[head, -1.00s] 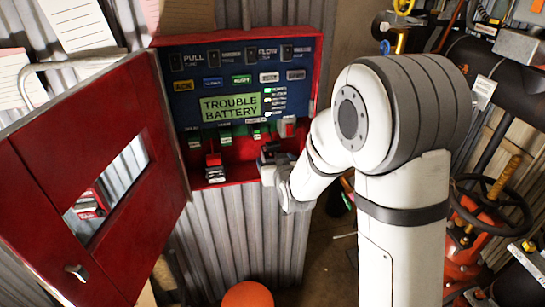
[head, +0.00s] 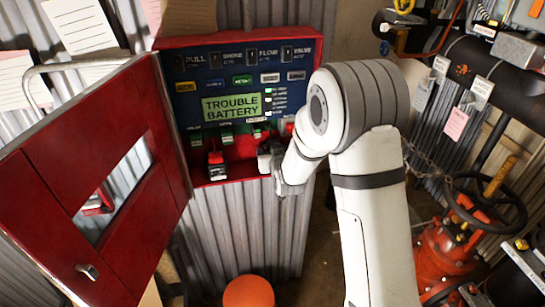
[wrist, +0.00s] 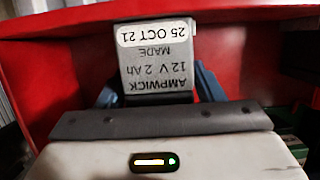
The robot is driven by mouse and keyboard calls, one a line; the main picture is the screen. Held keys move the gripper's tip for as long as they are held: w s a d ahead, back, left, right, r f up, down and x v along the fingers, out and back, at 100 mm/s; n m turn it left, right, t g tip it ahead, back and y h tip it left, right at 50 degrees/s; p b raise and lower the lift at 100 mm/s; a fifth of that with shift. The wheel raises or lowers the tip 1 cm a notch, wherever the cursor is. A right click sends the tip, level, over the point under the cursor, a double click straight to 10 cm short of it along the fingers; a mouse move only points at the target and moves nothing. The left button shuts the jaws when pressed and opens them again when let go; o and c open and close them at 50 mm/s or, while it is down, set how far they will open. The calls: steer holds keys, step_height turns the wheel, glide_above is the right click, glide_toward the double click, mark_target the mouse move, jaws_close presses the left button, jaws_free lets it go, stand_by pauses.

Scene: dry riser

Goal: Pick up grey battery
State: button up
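The grey battery (wrist: 157,65) shows upside down in the wrist view, with a label reading AMPWICK 12 V 2 Ah and a date sticker. Blue fingers of my gripper (wrist: 158,92) show on both sides of it, their tips partly hidden behind it. I cannot tell whether they press on it. In the head view my gripper (head: 268,158) is at the lower right of the open red cabinet (head: 238,179).
A black and red battery-like block (head: 216,165) stands in the cabinet left of my gripper. The panel display (head: 231,107) reads TROUBLE BATTERY. The red door (head: 95,195) hangs open at the left. A valve handwheel (head: 487,205) and pipes stand at the right.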

steer(key=c, duration=1.2)
jaws_close()
steer(key=shift+w+r+b, duration=0.1)
steer(key=shift+r+b, duration=0.1)
steer(key=shift+b, duration=0.1)
steer(key=shift+r, duration=0.1)
steer(key=s+d+b, duration=0.4)
steer(key=s+b, duration=0.4)
steer(key=s, duration=0.6)
steer(key=shift+s+d+f+b, duration=0.15)
steer(key=shift+s+f+b, duration=0.15)
steer(key=shift+s+b, duration=0.1)
steer(key=b+v, duration=0.2)
steer(key=b, duration=0.5)
steer(key=shift+s, duration=0.35)
steer(key=shift+s+d, duration=0.1)
steer(key=shift+s, duration=0.1)
